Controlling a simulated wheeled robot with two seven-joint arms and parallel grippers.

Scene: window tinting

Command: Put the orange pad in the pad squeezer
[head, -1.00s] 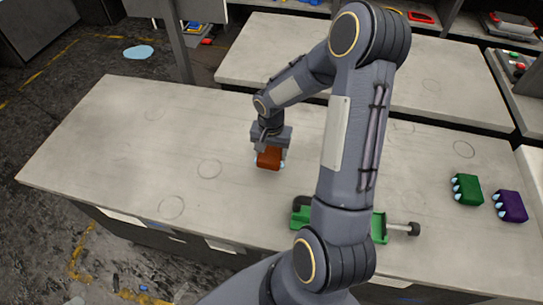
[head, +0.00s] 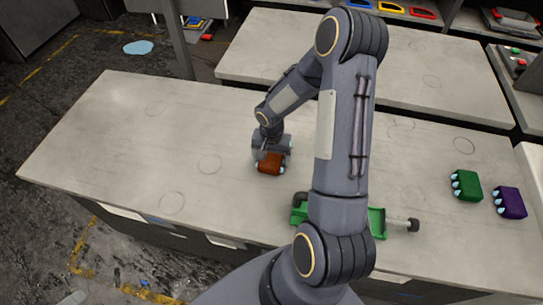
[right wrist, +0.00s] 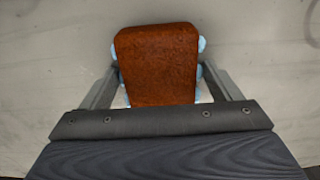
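The orange pad (head: 271,164), a rust-orange block with light-blue nubs, is over the middle of the table. My right gripper (head: 271,156) is shut on it, with a finger on each side. The right wrist view shows the pad (right wrist: 157,65) between the two fingers (right wrist: 160,75), pale nubs at its sides. I cannot tell how far it is above the table. The green pad squeezer (head: 377,224), with a grey handle and dark knob at its right end, lies near the table's front edge. My right arm hides its middle. My left gripper is not in view.
A green pad (head: 467,185) and a purple pad (head: 510,203) with light-blue nubs sit at the right of the table (head: 100,135). The table's left half is clear apart from faint ring marks. A second table (head: 440,75) stands behind.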

